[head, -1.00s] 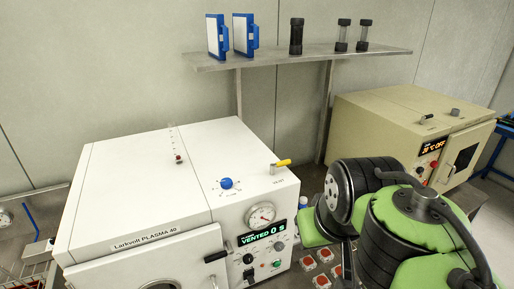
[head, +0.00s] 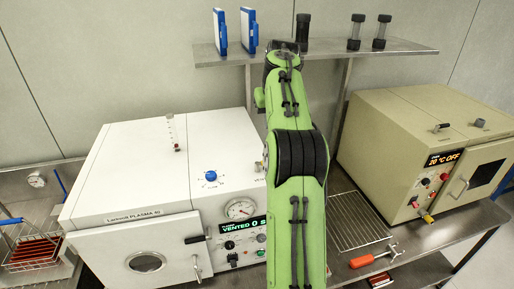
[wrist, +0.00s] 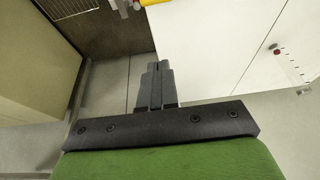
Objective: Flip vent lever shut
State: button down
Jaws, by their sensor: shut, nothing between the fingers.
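The white plasma unit (head: 125,178) stands left of centre in the head view. Its display reads VENTED 0 and its door is closed. My green arm covers the right corner of its top, so the vent lever is hidden there. In the wrist view the lever's yellow handle (wrist: 152,2) shows only as a sliver at the top edge, above the white top (wrist: 205,50) of the unit. My gripper (wrist: 153,66) is shut and empty, apart from the handle in the picture. The lever's full angle cannot be told. In the head view my fingers are hidden.
A shelf (head: 330,51) with blue-framed panels and dark-capped cylinders runs behind the unit. A beige oven (head: 400,150) stands on the right. A wire rack (head: 355,222) and an orange-handled tool (head: 368,260) lie between them. A blue knob (head: 211,176) rises from the unit's top.

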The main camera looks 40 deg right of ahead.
jog(key=shift+a, duration=0.15)
jog(key=b+x, duration=0.1)
jog(key=x, duration=0.9)
jog(key=shift+f+b, duration=0.3)
jog(key=shift+b, duration=0.1)
jog(key=s, duration=0.1)
jog(key=s+b, duration=0.1)
jog(key=s+a, duration=0.1)
jog(key=shift+s+a+f+b, duration=0.1)
jog(key=shift+f+b, duration=0.15)
jog(key=shift+b, duration=0.15)
jog(key=shift+s+a, duration=0.25)
jog(key=shift+w+d, duration=0.1)
jog(key=shift+w, duration=0.05)
